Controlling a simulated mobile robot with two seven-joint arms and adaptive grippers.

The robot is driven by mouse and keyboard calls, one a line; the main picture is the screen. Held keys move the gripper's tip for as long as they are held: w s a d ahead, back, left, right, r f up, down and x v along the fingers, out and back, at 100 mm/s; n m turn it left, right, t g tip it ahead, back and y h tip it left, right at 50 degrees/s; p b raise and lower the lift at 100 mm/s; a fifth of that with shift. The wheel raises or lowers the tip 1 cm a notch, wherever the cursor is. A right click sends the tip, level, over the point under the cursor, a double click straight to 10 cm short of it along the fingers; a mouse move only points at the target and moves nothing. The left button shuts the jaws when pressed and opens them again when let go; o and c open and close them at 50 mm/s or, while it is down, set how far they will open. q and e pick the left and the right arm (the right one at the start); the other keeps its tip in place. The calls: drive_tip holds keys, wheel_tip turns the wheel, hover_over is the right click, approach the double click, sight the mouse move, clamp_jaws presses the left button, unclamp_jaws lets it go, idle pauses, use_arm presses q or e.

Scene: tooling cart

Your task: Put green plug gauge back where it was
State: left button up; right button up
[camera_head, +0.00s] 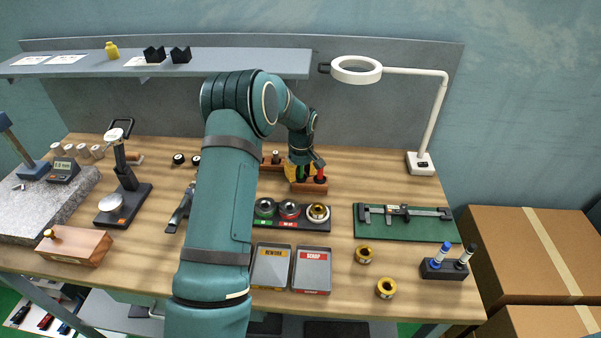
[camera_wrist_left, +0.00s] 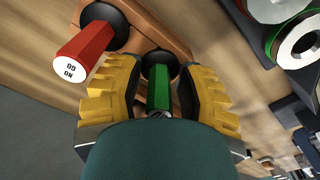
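The green plug gauge (camera_wrist_left: 158,85) stands in the wooden block (camera_wrist_left: 165,18); in the head view it is partly hidden by my gripper (camera_head: 304,168). My left gripper (camera_wrist_left: 158,88) has its yellow fingers on either side of the green handle, with narrow gaps showing between the pads and the handle. It looks open around the gauge. The red plug gauge (camera_wrist_left: 84,48), marked on its end, stands beside it in the same block and also shows in the head view (camera_head: 320,176). My right gripper is not in view.
A black holder with ring gauges (camera_head: 290,210) sits in front of the block. Rework (camera_head: 271,268) and scrap (camera_head: 312,272) trays lie nearer. A caliper on a green mat (camera_head: 400,232) is to the right. A lamp (camera_head: 421,163) stands at the back right.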

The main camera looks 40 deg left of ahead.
use_arm(q)
drive_tip(key=r, duration=0.6)
drive_tip(key=r+p, duration=0.1)
drive_tip(key=r, duration=0.5)
drive_tip(key=shift+s+d+r, duration=0.1)
drive_tip(key=shift+d+r, duration=0.1)
drive_tip(key=shift+r, duration=0.2)
